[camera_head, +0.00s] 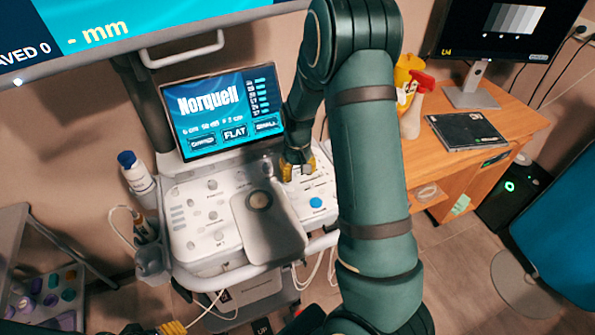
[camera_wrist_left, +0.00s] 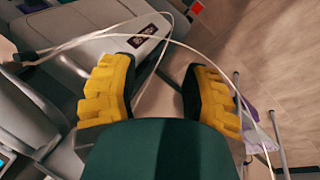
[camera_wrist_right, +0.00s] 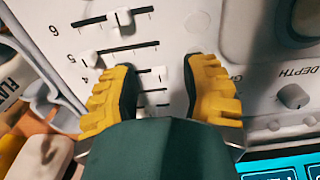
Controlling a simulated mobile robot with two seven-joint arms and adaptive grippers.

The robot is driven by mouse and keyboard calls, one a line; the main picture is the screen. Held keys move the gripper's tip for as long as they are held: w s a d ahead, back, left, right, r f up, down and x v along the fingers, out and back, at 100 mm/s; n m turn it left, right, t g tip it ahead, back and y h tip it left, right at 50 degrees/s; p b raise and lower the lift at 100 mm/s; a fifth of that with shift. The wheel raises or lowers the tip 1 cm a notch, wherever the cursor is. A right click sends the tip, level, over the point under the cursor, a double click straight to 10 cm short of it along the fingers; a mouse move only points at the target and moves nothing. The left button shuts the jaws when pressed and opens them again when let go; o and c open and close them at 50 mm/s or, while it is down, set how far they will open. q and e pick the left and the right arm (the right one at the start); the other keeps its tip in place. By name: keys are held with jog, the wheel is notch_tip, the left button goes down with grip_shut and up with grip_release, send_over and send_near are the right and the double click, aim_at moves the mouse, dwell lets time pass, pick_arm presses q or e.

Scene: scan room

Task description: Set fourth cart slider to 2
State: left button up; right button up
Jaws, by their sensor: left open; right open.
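The cart's white control panel (camera_head: 205,225) stands in the middle of the head view. Its sliders show in the right wrist view as dark slots with white knobs. One knob (camera_wrist_right: 124,17) sits mid-slot beside the printed 6. Another knob (camera_wrist_right: 92,58) sits at the left end of its slot, near the printed 5. A third knob (camera_wrist_right: 159,74) shows between my fingers. My right gripper (camera_head: 297,164), yellow-fingered, is open over the sliders. My left gripper (camera_wrist_left: 158,88) is open and empty, away from the panel.
The cart's screen (camera_head: 222,112) reads Norquell. A wooden desk (camera_head: 520,118) with a monitor is at the right. Cables hang beside the cart.

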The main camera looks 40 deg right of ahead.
grip_shut()
jog(key=shift+s+d, duration=0.3)
jog(key=shift+d, duration=0.7)
jog(key=shift+s+d, duration=0.3)
jog(key=shift+d, duration=0.65)
grip_release()
notch_tip(320, 180, up, 12)
